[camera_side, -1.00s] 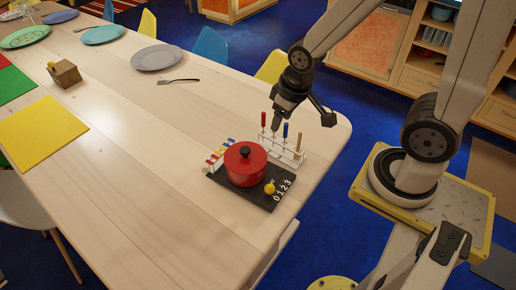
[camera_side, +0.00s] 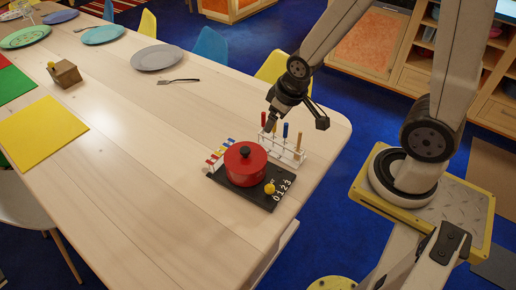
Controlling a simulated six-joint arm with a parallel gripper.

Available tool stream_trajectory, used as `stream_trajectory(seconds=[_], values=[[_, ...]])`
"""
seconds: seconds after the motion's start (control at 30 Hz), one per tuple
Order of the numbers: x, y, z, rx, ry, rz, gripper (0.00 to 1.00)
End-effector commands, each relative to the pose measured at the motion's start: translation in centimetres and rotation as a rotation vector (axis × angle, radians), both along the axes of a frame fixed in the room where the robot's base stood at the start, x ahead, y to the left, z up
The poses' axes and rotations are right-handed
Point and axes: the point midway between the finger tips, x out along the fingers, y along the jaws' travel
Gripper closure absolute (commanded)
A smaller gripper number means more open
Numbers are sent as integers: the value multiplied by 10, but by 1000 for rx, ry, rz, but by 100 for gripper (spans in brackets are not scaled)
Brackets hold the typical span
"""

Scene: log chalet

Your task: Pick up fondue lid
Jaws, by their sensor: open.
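The fondue lid (camera_side: 246,153) is red with a black knob and sits on the red pot (camera_side: 245,172). The pot stands on a dark board (camera_side: 262,199) near the right end of the table. My gripper (camera_side: 270,122) is above and a little to the right of the lid, over the white fork rack, apart from the lid. It is open and empty; its fingers look small and dark here.
A white rack (camera_side: 289,152) with red, blue and wooden-handled sticks stands right behind the pot. Small coloured pieces (camera_side: 219,153) stand at its left. A yellow knob (camera_side: 269,188) and white numbers are on the board's front. The table (camera_side: 150,170) left of the pot is clear.

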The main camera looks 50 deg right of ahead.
Motion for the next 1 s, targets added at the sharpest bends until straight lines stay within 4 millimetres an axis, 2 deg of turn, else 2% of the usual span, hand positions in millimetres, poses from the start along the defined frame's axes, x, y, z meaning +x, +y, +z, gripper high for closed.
stream_trajectory(seconds=[0.23,0.5,0.73,1.0], values=[[26,-15,-34,-35,-130,95,14],[46,-21,-69,-28,-292,211,14],[52,-17,-93,16,-438,293,14],[48,-6,-113,97,-610,348,14]])
